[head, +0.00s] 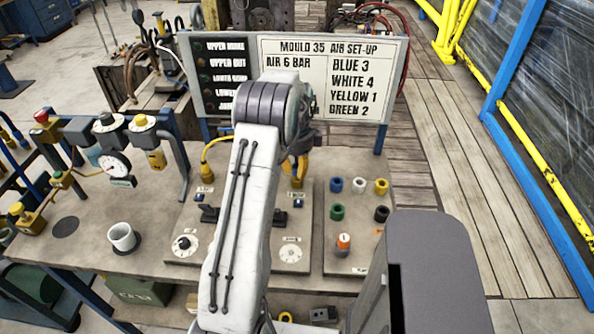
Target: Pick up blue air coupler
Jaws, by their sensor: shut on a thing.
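The blue coupler (336,184) is a small ring-like piece standing on the right part of the bench, at the left of a row with a white (359,185) and a yellow one (381,186). My gripper (298,157) is behind and beyond my forearm, left of the blue coupler and apart from it. It is mostly hidden by my arm. It appears shut on a yellow connector (296,170) above a labelled panel (305,225); the contact is not clearly visible.
A green (337,212) and a dark coupler (382,214) stand in front of the row, with an orange-and-white piece (344,242) nearer. A set-up sign (340,85) rises behind the bench. A gauge (115,166) and a white cup (122,237) are at left.

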